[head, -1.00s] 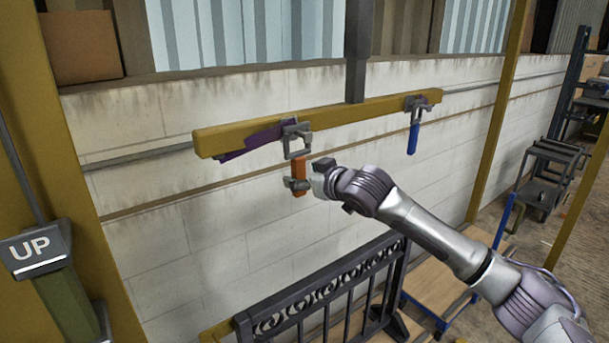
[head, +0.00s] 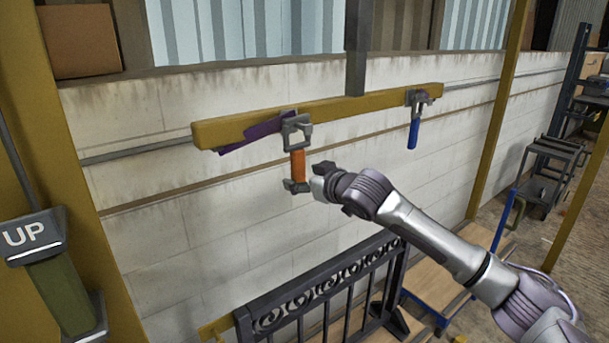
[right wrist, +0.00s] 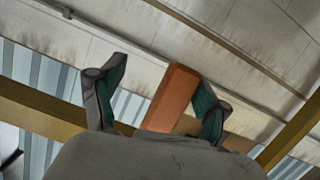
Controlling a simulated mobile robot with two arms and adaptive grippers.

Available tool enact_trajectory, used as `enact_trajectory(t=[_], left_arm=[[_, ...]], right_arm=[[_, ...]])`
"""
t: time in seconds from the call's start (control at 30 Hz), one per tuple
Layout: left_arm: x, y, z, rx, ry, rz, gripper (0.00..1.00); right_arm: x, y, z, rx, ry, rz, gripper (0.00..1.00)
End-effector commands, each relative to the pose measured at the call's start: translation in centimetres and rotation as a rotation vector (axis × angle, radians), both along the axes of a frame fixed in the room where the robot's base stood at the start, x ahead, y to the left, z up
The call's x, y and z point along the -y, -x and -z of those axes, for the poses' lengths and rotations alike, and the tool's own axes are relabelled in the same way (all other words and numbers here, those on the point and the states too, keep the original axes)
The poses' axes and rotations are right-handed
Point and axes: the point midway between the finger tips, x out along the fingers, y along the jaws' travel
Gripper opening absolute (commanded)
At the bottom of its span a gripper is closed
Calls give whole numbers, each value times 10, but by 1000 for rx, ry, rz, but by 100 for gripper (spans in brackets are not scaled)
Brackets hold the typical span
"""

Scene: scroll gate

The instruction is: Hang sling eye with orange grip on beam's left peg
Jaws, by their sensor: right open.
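The sling eye (head: 290,134) is a grey metal loop with an orange grip (head: 298,164) below it. It is upright at the left peg (head: 307,129) of the yellow beam (head: 350,106); the loop seems to be around the peg, but the contact is too small to tell. My right gripper (head: 296,187) is open at the lower end of the orange grip. In the right wrist view the orange grip (right wrist: 172,98) stands between the spread fingers, closer to the right one. My left gripper is not in view.
A blue-handled eye (head: 413,130) hangs at the beam's right end. A purple strap (head: 258,130) lies along the beam's left part. A black ornate gate (head: 330,290) stands below. An UP sign (head: 28,234) is at the left. A block wall is behind.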

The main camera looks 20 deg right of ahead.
Motion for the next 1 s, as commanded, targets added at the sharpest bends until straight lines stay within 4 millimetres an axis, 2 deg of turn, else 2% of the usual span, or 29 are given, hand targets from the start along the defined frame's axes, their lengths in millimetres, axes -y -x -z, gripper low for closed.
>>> enact_trajectory(t=[1.0], left_arm=[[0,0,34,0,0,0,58]], right_arm=[[0,0,64,0,0,0,75]])
